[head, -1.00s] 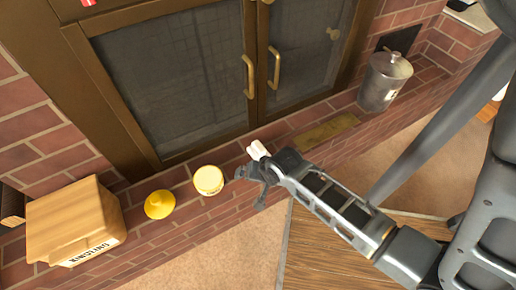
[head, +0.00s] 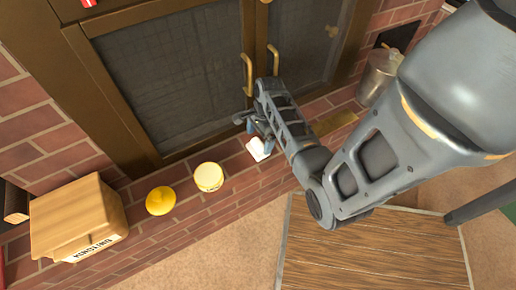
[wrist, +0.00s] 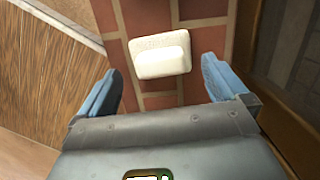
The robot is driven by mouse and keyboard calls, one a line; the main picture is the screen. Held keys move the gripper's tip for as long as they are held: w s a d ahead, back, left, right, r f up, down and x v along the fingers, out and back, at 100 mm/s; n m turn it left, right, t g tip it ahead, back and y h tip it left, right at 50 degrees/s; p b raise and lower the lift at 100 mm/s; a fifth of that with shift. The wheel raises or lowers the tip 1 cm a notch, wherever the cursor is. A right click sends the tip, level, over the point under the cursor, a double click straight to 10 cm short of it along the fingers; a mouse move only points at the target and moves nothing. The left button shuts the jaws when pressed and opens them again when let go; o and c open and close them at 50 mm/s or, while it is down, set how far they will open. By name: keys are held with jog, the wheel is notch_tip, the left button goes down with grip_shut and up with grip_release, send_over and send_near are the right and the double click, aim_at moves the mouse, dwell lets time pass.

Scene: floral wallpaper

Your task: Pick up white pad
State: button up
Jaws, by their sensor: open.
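The white pad (wrist: 160,54) is a small pale block with rounded edges lying on the brick hearth. In the head view the white pad (head: 258,149) shows just below my gripper (head: 256,124). In the wrist view my gripper (wrist: 162,88) is open, with a blue finger to either side of the pad's near end. The pad lies ahead of and between the fingers, and nothing is held. I cannot tell how high the fingers are above the brick.
A yellow round object (head: 160,200) and a cream round tub (head: 208,177) stand left along the hearth (head: 190,212). A wooden kindling box (head: 75,218) is further left. Glass fireplace doors with brass handles (head: 248,75) stand behind. A metal bucket (head: 378,75) is at right.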

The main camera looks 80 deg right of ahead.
aim_at(258, 144)
jog(key=f, duration=0.1)
jog(key=f+b, duration=0.1)
jog(key=f, duration=0.2)
jog(key=shift+w+a+f+b, duration=0.3)
jog(key=shift+w+f+b, duration=0.05)
jog(key=shift+c, duration=0.4)
jog(key=c, duration=0.7)
jog(key=shift+r, duration=0.1)
jog(key=shift+s+a+r+p, duration=0.1)
jog(key=shift+a+r+p, duration=0.05)
jog(key=shift+r+p, duration=0.3)
notch_tip(258, 144, up, 6)
jog(key=shift+r+p, duration=0.25)
jog(key=shift+p, duration=0.95)
jog(key=s+a+p, duration=0.1)
jog(key=s+a, duration=0.3)
jog(key=a, duration=0.1)
jog(key=s+a, duration=0.4)
jog(key=a, duration=0.1)
jog(key=s+a+p, duration=0.1)
jog(key=s+a, duration=0.3)
jog(key=a, duration=0.1)
jog(key=shift+s+f+p, duration=0.25)
jog(key=shift+s+p, duration=0.1)
jog(key=shift+s, duration=0.05)
